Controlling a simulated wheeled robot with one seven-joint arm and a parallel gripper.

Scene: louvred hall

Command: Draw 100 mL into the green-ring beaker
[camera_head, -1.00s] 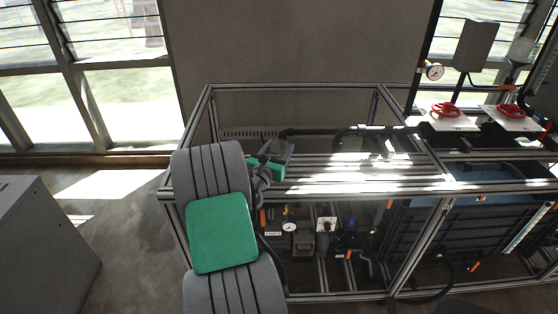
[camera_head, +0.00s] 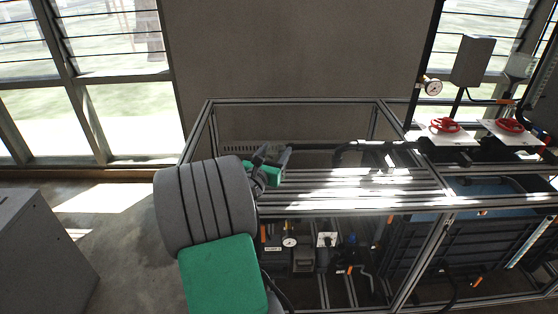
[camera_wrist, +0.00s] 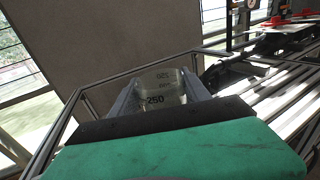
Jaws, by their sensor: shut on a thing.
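My gripper (camera_head: 275,158) is in front of the metal frame at the middle of the head view. In the wrist view its two fingers stand on either side of a clear beaker (camera_wrist: 163,88), and it is shut on it. The beaker bears dark marks, with "250" readable. No green ring shows on its visible part, and its lower part is hidden behind the green and black gripper body. In the head view I cannot make out the beaker clearly. I cannot tell whether it holds any liquid.
Two red handwheels (camera_head: 445,125) (camera_head: 509,125) sit over white plates at the right, near a round gauge (camera_head: 433,87). A metal frame rig (camera_head: 300,101) with sunlit rails spans the middle. A grey box (camera_head: 40,250) stands at the left. Floor between is clear.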

